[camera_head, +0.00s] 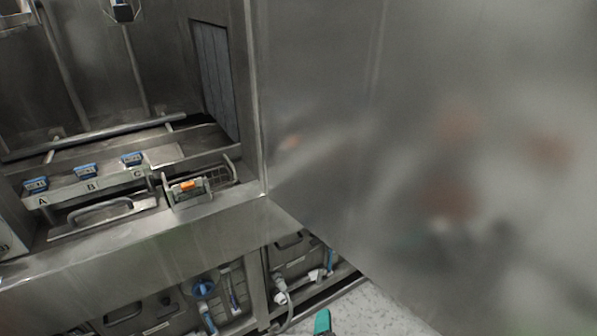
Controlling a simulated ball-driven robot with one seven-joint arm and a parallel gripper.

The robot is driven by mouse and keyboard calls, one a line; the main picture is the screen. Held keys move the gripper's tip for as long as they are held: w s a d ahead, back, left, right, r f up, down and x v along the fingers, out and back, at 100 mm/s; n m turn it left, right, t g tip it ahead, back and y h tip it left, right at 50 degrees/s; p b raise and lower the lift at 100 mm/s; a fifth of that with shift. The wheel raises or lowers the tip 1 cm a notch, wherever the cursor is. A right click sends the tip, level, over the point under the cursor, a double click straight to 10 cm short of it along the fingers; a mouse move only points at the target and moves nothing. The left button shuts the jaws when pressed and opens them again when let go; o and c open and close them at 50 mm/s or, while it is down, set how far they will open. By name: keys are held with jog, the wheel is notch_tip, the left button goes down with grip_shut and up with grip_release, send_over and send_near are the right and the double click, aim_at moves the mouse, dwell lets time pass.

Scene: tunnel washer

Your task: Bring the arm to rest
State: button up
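I cannot make out my gripper or my arm in the head view. A small teal and black piece (322,322) shows at the bottom edge, cut off by the frame. I cannot tell what it belongs to.
An open steel washer chamber is at the left. Its ledge holds blue clips (86,171) marked A, B and C, a curved handle (100,210) and a wire basket (218,176) with an orange piece (188,185). A large steel panel (430,130) fills the right. Speckled floor (375,310) shows below.

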jog(key=s+d+f+m+g+h, duration=0.1)
jog(key=s+d+f+m+g, duration=0.1)
jog(key=d+m, duration=0.3)
jog(key=s+d+f+m+g+h, duration=0.1)
jog(key=s+d+f+m+g, duration=0.15)
jog(key=d, duration=0.35)
jog(key=s+d+f+m+g+y, duration=0.1)
jog(key=s+d+m+g, duration=0.1)
jog(key=s+m, duration=0.3)
jog(key=s+d+f+m+g+y, duration=0.1)
jog(key=s+d+f+m+g, duration=0.1)
jog(key=s+d+m, duration=0.2)
jog(key=s+d+f+m+g+y, duration=0.1)
jog(key=s+d+m, duration=0.3)
jog(key=s, duration=0.5)
jog(key=shift+s+f+m+g, duration=0.3)
jog(key=shift+f+m+g, duration=0.45)
jog(key=shift+m, duration=0.5)
jog(key=shift+r, duration=0.1)
